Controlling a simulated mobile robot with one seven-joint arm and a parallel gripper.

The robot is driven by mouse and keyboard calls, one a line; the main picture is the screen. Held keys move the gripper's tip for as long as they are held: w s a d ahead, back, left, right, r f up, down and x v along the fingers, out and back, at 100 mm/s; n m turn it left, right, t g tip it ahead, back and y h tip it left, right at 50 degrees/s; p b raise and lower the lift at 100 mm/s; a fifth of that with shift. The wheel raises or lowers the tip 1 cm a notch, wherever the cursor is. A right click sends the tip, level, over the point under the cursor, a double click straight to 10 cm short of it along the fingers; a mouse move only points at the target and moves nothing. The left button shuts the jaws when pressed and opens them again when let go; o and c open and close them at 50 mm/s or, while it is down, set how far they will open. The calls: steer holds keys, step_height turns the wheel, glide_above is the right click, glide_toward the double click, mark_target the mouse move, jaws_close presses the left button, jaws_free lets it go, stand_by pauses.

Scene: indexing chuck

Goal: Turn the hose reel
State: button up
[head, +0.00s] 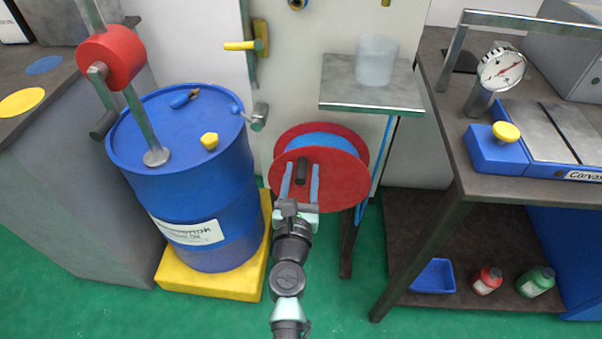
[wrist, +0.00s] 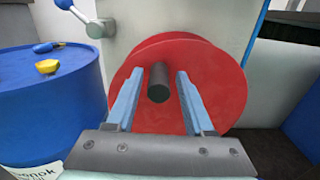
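The hose reel (head: 341,164) has red round side plates with blue hose wound between them, and it stands against the pale cabinet in the middle of the head view. A dark cylindrical crank handle (wrist: 158,83) sticks out from its front plate. The red plate (wrist: 222,82) fills the middle of the wrist view. My gripper (head: 301,168) is open in front of the reel, its two blue-grey fingers pointing at it. In the wrist view the handle shows between my fingertips (wrist: 156,74); I cannot tell whether either finger touches it.
A blue drum (head: 184,178) with a red hand pump (head: 111,57) stands on a yellow base (head: 213,277) to the left. A small shelf (head: 372,91) with a translucent cup (head: 376,60) overhangs the reel's right. A workbench (head: 457,160) stands further right. Green floor is free in front.

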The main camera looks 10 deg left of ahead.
steer(key=shift+o, duration=0.2)
steer(key=s, duration=1.3)
steer(key=shift+s+a, duration=0.1)
steer(key=shift+s, duration=0.2)
steer(key=w, duration=1.3)
steer(key=shift+c, duration=0.3)
